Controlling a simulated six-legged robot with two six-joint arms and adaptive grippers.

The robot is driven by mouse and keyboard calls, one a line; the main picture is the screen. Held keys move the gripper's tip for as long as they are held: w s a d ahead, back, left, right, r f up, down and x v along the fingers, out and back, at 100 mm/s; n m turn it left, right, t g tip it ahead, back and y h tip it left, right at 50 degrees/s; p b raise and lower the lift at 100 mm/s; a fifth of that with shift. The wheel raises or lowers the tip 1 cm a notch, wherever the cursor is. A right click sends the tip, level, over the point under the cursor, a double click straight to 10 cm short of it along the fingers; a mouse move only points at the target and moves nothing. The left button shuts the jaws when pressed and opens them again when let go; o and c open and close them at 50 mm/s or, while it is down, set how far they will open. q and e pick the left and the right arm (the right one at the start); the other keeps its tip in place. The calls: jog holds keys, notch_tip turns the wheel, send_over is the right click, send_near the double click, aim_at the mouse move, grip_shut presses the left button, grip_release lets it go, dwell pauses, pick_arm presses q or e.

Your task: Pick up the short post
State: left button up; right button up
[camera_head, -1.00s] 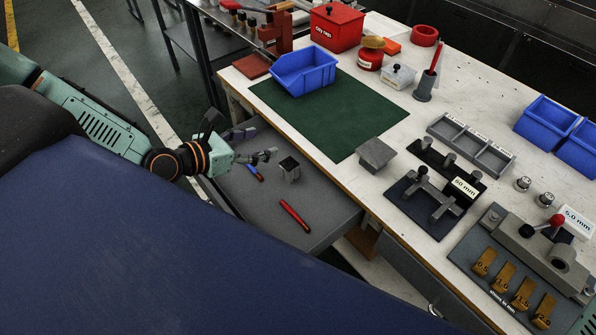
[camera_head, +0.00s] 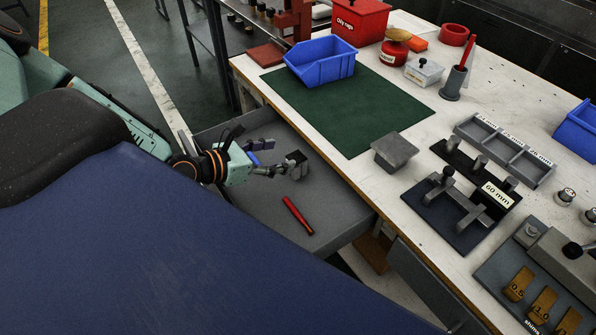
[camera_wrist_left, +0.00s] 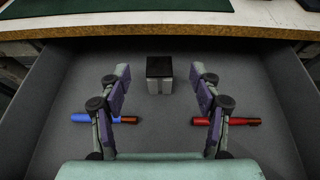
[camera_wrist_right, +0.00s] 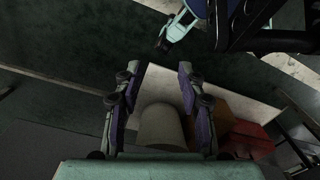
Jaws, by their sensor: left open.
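The short post (camera_head: 299,172), a grey square block with a dark top, stands in the open drawer. In the left wrist view the post (camera_wrist_left: 159,84) appears upright, centred beyond the gap between my fingers. My left gripper (camera_head: 272,158) is open and empty in the drawer, its fingers pointing toward the post. In the head view a fingertip overlaps the post's left edge; I cannot tell whether they touch. My right gripper (camera_wrist_right: 157,90) is open, away from the drawer, with a blurred pale rounded shape behind its fingers.
The grey drawer (camera_head: 262,212) also holds a red marker (camera_head: 297,214) and a blue marker (camera_wrist_left: 98,119), one on each side of my left fingers. The bench edge (camera_head: 330,160) runs above the drawer. A grey block-shaped part (camera_head: 394,150) stands on the bench near that edge.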

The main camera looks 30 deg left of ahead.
aim_at(299, 157)
pick_arm(q)
notch_tip(299, 157, down, 4)
jog(key=shift+a+r+b, duration=0.1)
jog(key=shift+r+b, duration=0.1)
jog(key=shift+b, duration=0.9)
jog(key=shift+r+b+x, duration=0.2)
jog(key=shift+b+x, duration=0.45)
jog(key=shift+x, duration=0.3)
jog(key=shift+w+d+f+b, duration=0.2)
jog(key=shift+w+f+b, duration=0.1)
jog(key=shift+w+b, duration=0.2)
jog(key=b+x, duration=0.2)
jog(key=x, duration=0.1)
jog(key=shift+s, duration=0.1)
jog(key=shift+w+d+f, duration=0.2)
jog(key=shift+w+d, duration=0.05)
jog(key=shift+w, duration=0.3)
jog(key=shift+w+b, duration=0.2)
jog(key=shift+b, duration=0.15)
jog(key=c, duration=1.3)
